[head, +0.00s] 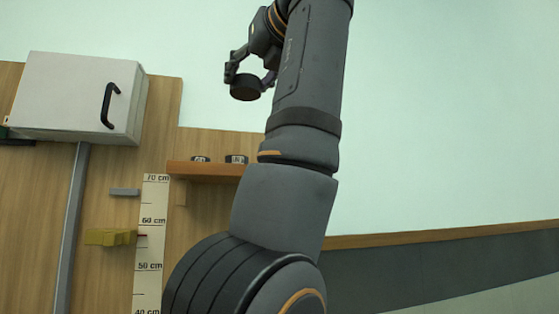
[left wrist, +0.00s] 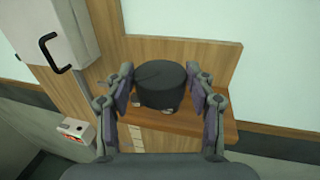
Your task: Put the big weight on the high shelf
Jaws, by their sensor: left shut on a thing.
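The big weight (head: 245,88), a dark short cylinder, is in my left gripper (head: 249,79), which is shut on it. In the left wrist view the weight (left wrist: 161,84) sits between the two fingers of the gripper (left wrist: 162,92). The high shelf (head: 206,170) is a reddish-brown wooden board on the wooden wall panel. In the head view the weight is well above the shelf. In the left wrist view the shelf (left wrist: 226,130) shows behind and below the weight. My right gripper is not in view.
A white cabinet (head: 75,95) with a black handle is at the left. My arm hides the shelf's right end.

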